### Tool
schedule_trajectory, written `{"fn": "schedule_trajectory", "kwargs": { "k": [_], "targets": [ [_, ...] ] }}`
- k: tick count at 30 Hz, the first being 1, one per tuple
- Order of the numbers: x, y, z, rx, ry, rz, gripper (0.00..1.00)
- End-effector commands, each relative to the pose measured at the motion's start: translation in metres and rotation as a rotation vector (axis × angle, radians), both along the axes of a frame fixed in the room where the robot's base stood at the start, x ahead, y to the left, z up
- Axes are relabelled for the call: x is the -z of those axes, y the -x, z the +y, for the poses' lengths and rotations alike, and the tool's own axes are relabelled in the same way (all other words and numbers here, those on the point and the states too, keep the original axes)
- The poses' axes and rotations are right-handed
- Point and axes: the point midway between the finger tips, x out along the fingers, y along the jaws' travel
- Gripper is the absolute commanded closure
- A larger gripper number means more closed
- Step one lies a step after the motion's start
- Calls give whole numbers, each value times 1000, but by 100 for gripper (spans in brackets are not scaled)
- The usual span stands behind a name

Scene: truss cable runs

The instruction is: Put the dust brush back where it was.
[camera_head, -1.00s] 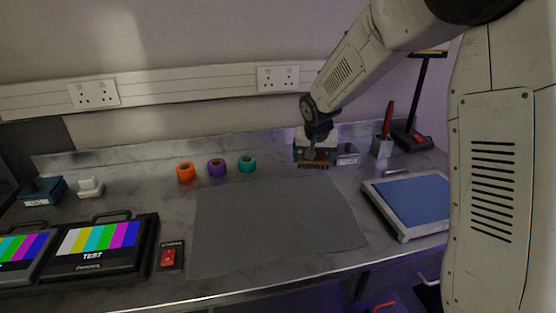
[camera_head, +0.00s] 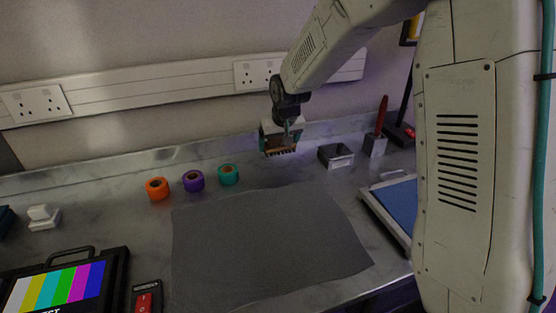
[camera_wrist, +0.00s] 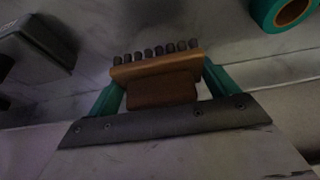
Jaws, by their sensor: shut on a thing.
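The dust brush (camera_head: 281,149) has a wooden body and a row of dark bristles. My gripper (camera_head: 279,135) is shut on it, and it hangs above the back of the counter, left of a small open grey box. In the wrist view the brush (camera_wrist: 155,68) sits between the teal fingers of my gripper (camera_wrist: 163,88), bristles facing away from the palm. The brush's far side is hidden.
The open grey box (camera_head: 336,157) and a holder (camera_head: 375,146) with a red-handled tool stand to the right. Orange, purple and teal tape rolls (camera_head: 193,181) sit left. A grey mat (camera_head: 265,240) lies bare in front. A blue-topped tray (camera_head: 398,205) is at right.

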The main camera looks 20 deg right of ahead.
Motion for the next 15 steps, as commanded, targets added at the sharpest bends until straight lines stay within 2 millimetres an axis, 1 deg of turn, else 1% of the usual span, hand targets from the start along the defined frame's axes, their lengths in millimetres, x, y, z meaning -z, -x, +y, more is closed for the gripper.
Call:
{"fn": "schedule_trajectory", "kwargs": {
  "k": [1,8,12,15],
  "targets": [
    [8,1,0,0,0,2,51],
    [27,0,2,-1,0,1,51],
    [47,0,2,-2,1,1,51],
    [56,0,2,-2,1,0,51]
  ]
}}
